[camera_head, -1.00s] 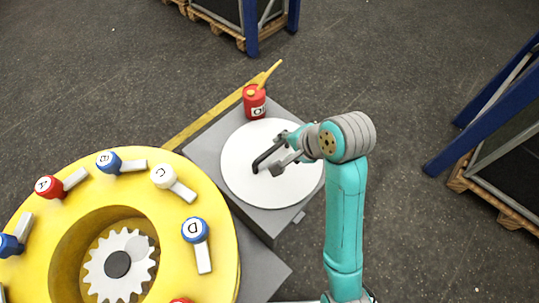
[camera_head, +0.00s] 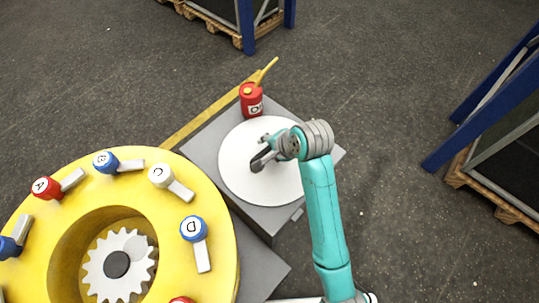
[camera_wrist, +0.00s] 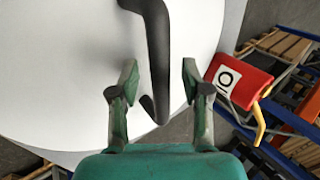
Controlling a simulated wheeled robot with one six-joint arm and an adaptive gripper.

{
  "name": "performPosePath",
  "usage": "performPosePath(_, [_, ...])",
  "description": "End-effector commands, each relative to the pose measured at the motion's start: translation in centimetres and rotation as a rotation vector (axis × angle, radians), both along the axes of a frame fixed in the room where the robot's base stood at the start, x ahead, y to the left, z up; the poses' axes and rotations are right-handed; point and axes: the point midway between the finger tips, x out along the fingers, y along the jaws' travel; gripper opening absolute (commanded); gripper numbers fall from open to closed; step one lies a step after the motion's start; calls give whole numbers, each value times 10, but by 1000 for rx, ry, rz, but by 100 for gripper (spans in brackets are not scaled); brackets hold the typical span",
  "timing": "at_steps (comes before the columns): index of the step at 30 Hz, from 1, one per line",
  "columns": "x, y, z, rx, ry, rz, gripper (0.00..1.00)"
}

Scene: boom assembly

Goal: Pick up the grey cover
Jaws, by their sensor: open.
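The light grey cover (camera_head: 236,178) is a round, flat disc lying on a grey block in the head view. It also fills much of the wrist view (camera_wrist: 60,70). Its dark bent handle (camera_wrist: 158,45) rises between the fingers of my gripper (camera_wrist: 157,82) in the wrist view, with a gap seen on both sides. In the head view my gripper (camera_head: 262,152) is over the cover and hides much of the handle. My gripper is open and holds nothing.
A red can (camera_head: 251,103) with a yellow spout stands at the block's back corner, and shows beside my right finger in the wrist view (camera_wrist: 238,82). The large yellow ring (camera_head: 215,262) with lettered levers is left of the block. Blue-framed racks stand farther off.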

Motion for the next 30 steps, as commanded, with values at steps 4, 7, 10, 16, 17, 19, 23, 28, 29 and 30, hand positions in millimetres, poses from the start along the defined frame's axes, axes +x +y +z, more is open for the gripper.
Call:
performPosePath(4, [0,0,0,0,0,0,48])
performPosePath(7, [0,0,0,0,0,0,32])
performPosePath(10, [0,0,0,0,0,0,8])
performPosePath(16, [0,0,0,0,0,0,0])
performPosePath(17, [0,0,0,-1,-1,-1,0])
performPosePath(19, [1,0,4,2,-8,0,0])
performPosePath(23, [1,0,4,2,-8,0,0])
performPosePath(28, [-1,-2,7,2,-10,-1,0])
performPosePath(29, [-2,-3,9,2,-10,-1,0])
performPosePath(30, [-4,-5,11,2,-10,-1,0])
